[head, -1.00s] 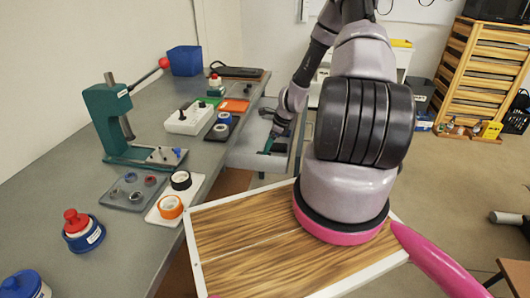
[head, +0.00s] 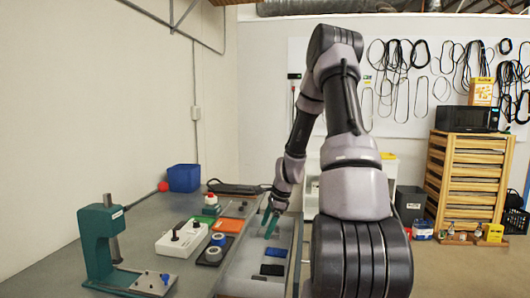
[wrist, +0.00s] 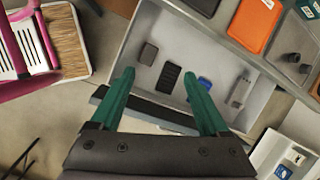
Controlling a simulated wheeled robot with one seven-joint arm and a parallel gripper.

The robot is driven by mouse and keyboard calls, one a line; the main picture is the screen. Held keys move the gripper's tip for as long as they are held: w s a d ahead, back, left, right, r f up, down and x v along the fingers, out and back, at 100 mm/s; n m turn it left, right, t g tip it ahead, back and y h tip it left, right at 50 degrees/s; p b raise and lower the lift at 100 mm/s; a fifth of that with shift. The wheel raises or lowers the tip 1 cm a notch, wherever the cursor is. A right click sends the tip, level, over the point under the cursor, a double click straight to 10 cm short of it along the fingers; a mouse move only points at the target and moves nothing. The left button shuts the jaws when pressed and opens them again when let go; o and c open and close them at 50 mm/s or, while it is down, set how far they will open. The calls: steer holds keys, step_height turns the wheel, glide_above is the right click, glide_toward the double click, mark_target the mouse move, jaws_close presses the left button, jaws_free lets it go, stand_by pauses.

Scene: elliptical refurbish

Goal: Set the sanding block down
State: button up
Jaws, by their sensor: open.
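My gripper (head: 271,220) is open over the open grey drawer (head: 240,272) beside the workbench. In the wrist view its two green fingers (wrist: 158,74) stand wide apart with nothing held between them. A small dark grey block (wrist: 148,53) and a black ribbed block (wrist: 168,78) lie flat on the drawer floor below the fingers. I cannot tell for sure which of them is the sanding block. The black ribbed block also shows in the head view (head: 272,269).
A blue item (wrist: 199,90) and a pale grey item (wrist: 240,92) share the drawer. On the bench stand a green press (head: 98,247), a white switch box (head: 181,240) and a blue bin (head: 184,178). Part of the drawer floor is bare.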

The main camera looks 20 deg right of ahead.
steer(key=s+a+r+n+t, duration=0.1)
steer(key=s+a+r+n, duration=0.15)
steer(key=r, duration=0.45)
steer(key=s+a+r+n+h, duration=0.1)
steer(key=s+a+r+n, duration=0.15)
steer(key=r, duration=0.45)
steer(key=s+a+r+n+t, duration=0.1)
steer(key=s+a+r+n, duration=0.15)
steer(key=r, duration=0.45)
steer(key=s+a+r+n+t, duration=0.1)
steer(key=s+a+r+n, duration=0.1)
steer(key=s+r+n, duration=0.2)
steer(key=s+a+r+n+t, duration=0.1)
steer(key=s+a+r+n, duration=0.1)
steer(key=s+r+n, duration=0.3)
steer(key=s+r, duration=0.3)
steer(key=s, duration=0.4)
steer(key=shift+s+r, duration=0.15)
steer(key=shift+s, duration=0.2)
steer(key=shift+d, duration=0.1)
